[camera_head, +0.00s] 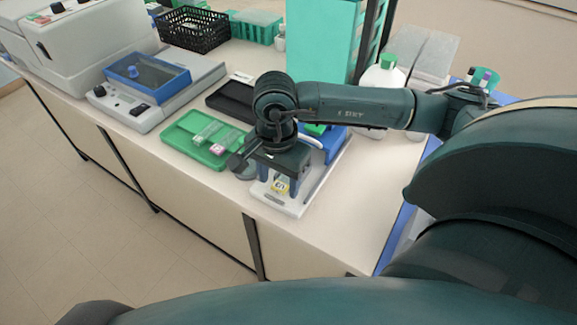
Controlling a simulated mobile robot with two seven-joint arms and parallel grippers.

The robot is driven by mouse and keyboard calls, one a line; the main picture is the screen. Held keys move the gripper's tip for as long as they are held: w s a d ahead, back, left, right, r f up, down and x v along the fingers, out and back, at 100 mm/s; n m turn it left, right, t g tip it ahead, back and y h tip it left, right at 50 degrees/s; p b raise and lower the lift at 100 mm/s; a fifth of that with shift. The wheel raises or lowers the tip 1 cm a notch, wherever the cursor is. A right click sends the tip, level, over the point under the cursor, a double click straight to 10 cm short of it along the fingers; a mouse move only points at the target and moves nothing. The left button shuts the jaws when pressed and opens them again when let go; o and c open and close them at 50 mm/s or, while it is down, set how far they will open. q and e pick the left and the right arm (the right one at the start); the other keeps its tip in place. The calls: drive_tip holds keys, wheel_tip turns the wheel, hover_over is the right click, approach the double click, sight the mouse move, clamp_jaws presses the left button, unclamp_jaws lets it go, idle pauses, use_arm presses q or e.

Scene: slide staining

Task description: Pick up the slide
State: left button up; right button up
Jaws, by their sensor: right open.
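My right gripper (278,187) reaches in from the right, points down over a white tray (296,208) near the front edge of the bench, and is open. A small thing with a yellow label (281,186), which looks like a slide's end, shows between its fingers; I cannot tell whether they touch it. The rest of it is hidden by the gripper. Two more slides lie in the green tray (179,142) to the left: one with a green label (208,130) and one with a pink label (219,149). My left gripper is not in view.
A black tray (229,101) lies behind the green tray. A grey device with a blue-framed lid (147,78) stands at the left. A white bottle with a green cap (385,75) and a tall teal rack (322,40) stand behind my right arm. The front right bench top is clear.

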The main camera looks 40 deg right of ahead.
drive_tip(key=shift+f, duration=0.25)
drive_tip(key=shift+c, duration=0.5)
drive_tip(key=c, duration=1)
